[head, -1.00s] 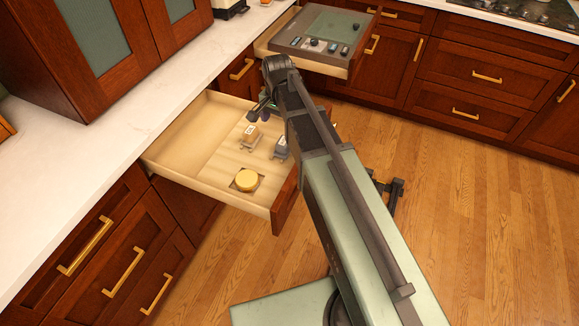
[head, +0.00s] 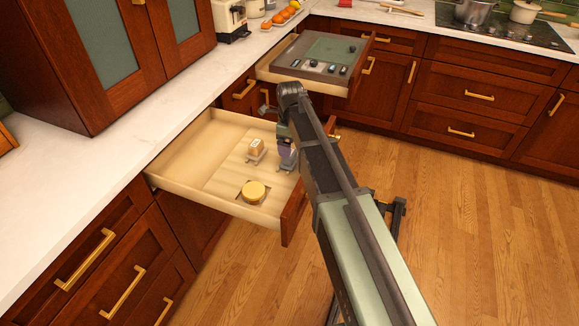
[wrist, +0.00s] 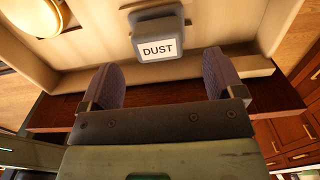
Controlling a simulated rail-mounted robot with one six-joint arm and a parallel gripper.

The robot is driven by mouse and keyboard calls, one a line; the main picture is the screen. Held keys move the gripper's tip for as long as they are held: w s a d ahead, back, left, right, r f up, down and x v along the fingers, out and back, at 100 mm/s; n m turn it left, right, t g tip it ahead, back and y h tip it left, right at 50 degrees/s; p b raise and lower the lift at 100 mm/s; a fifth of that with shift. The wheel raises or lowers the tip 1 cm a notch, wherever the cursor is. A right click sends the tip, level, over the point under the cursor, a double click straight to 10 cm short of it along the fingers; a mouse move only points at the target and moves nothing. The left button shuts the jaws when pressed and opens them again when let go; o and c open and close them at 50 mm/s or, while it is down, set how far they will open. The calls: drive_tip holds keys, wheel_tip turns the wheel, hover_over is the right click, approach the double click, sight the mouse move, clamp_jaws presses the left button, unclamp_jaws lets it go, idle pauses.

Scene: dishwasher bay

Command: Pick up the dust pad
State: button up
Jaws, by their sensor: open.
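The dust pad (wrist: 157,45) is a grey block with a white label reading DUST. In the wrist view it sits in the open drawer, ahead of my gripper (wrist: 160,78) and roughly centred between the fingers. The two purple-grey fingers are apart, with nothing between them; the pad is just beyond their tips. In the head view my gripper (head: 284,146) is low over the right side of the drawer, and it and my arm largely hide the pad.
The open wooden drawer (head: 172,178) also holds a tan labelled block (head: 255,147) on a small stand and a round yellow pad (head: 254,191). The drawer's front panel (head: 292,214) is close to my arm. Another open drawer (head: 279,73) with a grey panel is behind.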

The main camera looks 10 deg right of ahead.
wheel_tip(320, 180, down, 5)
drive_tip(key=b, duration=0.5)
drive_tip(key=shift+a+f, duration=0.15)
drive_tip(key=shift+f, duration=0.05)
drive_tip(key=shift+r, duration=0.25)
drive_tip(key=c, duration=1.1)
wheel_tip(320, 180, up, 20)
drive_tip(key=p, duration=2)
